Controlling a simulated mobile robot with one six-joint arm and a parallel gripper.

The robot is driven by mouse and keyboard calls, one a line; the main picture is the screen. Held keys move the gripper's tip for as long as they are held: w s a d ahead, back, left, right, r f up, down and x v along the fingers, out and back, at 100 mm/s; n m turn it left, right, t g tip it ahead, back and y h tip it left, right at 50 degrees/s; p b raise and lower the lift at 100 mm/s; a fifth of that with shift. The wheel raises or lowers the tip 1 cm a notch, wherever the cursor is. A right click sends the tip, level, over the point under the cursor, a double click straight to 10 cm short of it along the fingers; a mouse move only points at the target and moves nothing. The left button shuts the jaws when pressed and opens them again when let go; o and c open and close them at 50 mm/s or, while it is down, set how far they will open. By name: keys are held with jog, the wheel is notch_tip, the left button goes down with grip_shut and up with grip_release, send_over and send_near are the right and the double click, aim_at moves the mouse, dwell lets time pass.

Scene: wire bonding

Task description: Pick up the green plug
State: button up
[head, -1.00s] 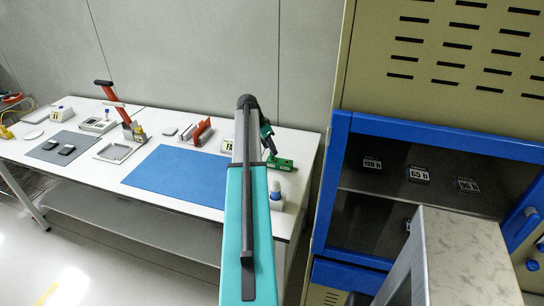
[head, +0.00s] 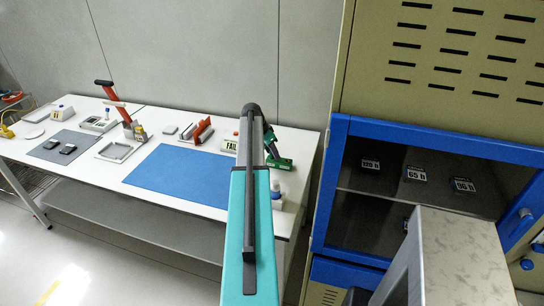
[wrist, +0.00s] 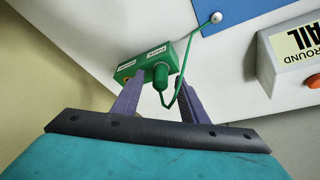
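The green plug (wrist: 160,76) stands in a green block (wrist: 132,68) with a white label reading "PARK" in the wrist view. A green cord loops from the plug toward a white stud (wrist: 216,17) at the blue mat's corner. My gripper (wrist: 160,80) is open, with one purple finger on each side of the plug and gaps between. I cannot tell whether the fingertips are at the plug's depth. In the head view the green block (head: 284,164) sits at the table's right end, and my arm hides the plug.
A grey box reading "FAIL" (wrist: 292,55) stands near the block. The blue mat (head: 175,178) lies left of my arm. A small blue-topped white item (head: 275,190) stands near the table's front right. A blue-framed cabinet (head: 330,190) rises close to the right.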

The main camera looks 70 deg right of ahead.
grip_shut()
jog(key=shift+r, duration=0.2)
jog(key=shift+r+b, duration=0.95)
jog(key=shift+r, duration=0.5)
jog(key=a+r+b, duration=0.1)
jog(key=a+b, duration=0.3)
jog(key=a, duration=1.2)
jog(key=shift+s+r, duration=0.4)
jog(key=shift+s, duration=0.05)
